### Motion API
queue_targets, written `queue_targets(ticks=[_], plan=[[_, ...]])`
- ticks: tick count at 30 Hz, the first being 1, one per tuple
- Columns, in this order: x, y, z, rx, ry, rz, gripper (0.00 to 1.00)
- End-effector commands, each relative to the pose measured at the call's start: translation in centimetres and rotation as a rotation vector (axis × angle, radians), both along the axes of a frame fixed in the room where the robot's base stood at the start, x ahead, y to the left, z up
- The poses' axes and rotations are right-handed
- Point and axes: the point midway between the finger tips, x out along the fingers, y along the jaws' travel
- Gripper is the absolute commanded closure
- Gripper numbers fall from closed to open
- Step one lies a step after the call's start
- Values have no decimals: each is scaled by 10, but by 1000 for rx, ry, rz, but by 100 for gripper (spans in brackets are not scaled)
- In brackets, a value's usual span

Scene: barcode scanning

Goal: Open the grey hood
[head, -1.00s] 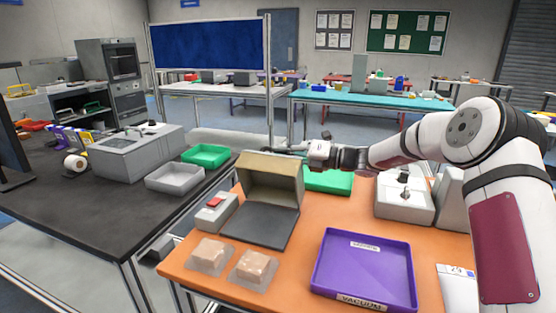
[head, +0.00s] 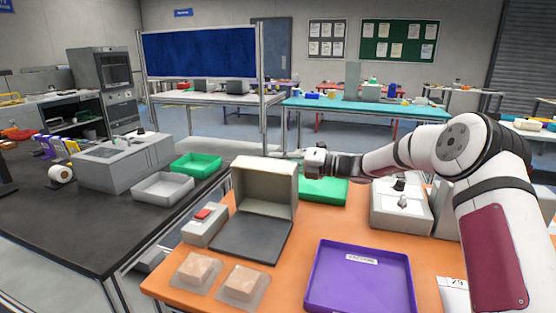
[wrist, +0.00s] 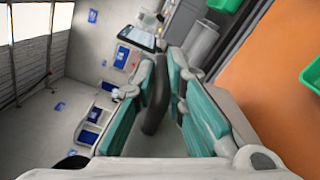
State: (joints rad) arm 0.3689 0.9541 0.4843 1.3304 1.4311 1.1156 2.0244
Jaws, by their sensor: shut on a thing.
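The grey hood (head: 264,190) stands raised on its dark flat base (head: 250,237) on the orange table, with its hollow inside facing the front. My gripper (head: 296,154) is at the hood's upper right edge, reaching in from the right; its fingertips are small and partly hidden there. In the wrist view, the teal finger pads of my gripper (wrist: 160,75) are shut on a dark rounded bar (wrist: 156,98), which appears to be the hood's handle.
A grey box with a red button (head: 204,222) stands left of the hood. Two wrapped packs (head: 243,284) lie in front. A purple tray (head: 360,278) is front right, a green tray (head: 325,190) behind it. A grey machine (head: 400,207) stands at the right.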

Motion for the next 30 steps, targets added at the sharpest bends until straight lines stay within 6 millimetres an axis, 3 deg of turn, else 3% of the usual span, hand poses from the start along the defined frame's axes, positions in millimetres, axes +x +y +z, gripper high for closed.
queue_targets(ticks=[1, 2, 4, 20, 26, 30], plan=[[0, -2, -7, -7, 7, -2, 100], [0, -2, -7, -7, 7, -1, 82], [-1, -2, -7, -7, 8, -1, 68], [-1, -1, -2, -3, 2, 0, 68], [-7, -21, -2, -3, 2, -3, 68], [-16, -48, -2, -3, 3, -4, 68]])
